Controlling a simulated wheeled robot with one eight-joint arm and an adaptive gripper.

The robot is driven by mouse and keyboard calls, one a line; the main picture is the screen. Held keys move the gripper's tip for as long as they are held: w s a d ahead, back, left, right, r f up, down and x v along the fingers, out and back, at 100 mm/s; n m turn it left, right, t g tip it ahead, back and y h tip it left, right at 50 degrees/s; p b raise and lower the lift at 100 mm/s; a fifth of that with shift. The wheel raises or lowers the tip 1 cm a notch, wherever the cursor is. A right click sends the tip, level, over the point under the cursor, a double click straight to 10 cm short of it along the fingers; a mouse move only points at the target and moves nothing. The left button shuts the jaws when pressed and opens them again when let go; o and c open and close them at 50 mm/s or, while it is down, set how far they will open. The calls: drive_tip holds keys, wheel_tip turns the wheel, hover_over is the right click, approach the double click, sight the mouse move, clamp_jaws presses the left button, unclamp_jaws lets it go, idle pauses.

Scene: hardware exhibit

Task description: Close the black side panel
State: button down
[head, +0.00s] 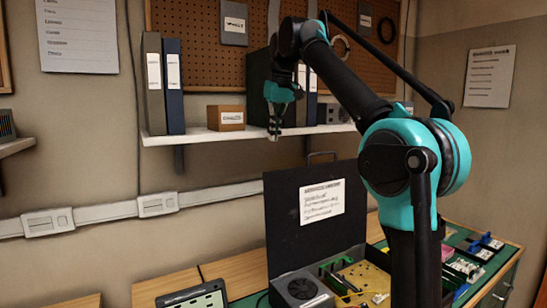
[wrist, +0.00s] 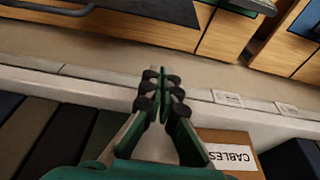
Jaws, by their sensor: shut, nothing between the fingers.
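The black side panel (head: 290,238) stands upright and open at the back of a low case, with a white paper sheet (head: 322,201) on its face and a handle (head: 322,155) on its top edge. The open case (head: 310,291) shows a fan and a yellow board inside. My gripper (head: 274,137) points down, shut and empty, above and left of the panel's top edge, apart from it. In the wrist view my gripper (wrist: 161,78) is also shut, and a dark curved bar, apparently the handle (wrist: 50,8), shows at the top left.
A wall shelf (head: 235,135) with binders (head: 174,85) and a CABLES box (head: 226,117) is close to my gripper; the box also shows in the wrist view (wrist: 225,142). The wooden bench (head: 165,284) holds a tablet-like device (head: 195,296) and small parts at right.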

drive_tip(key=x, duration=1)
drive_tip(key=shift+s+d+r, duration=0.1)
drive_tip(key=shift+s+d, duration=0.45)
drive_tip(key=shift+s, duration=0.3)
drive_tip(key=shift+s+d+r, duration=0.15)
drive_tip(key=shift+s+d, duration=0.4)
drive_tip(key=shift+s, duration=0.3)
drive_tip(key=shift+s+d, duration=0.1)
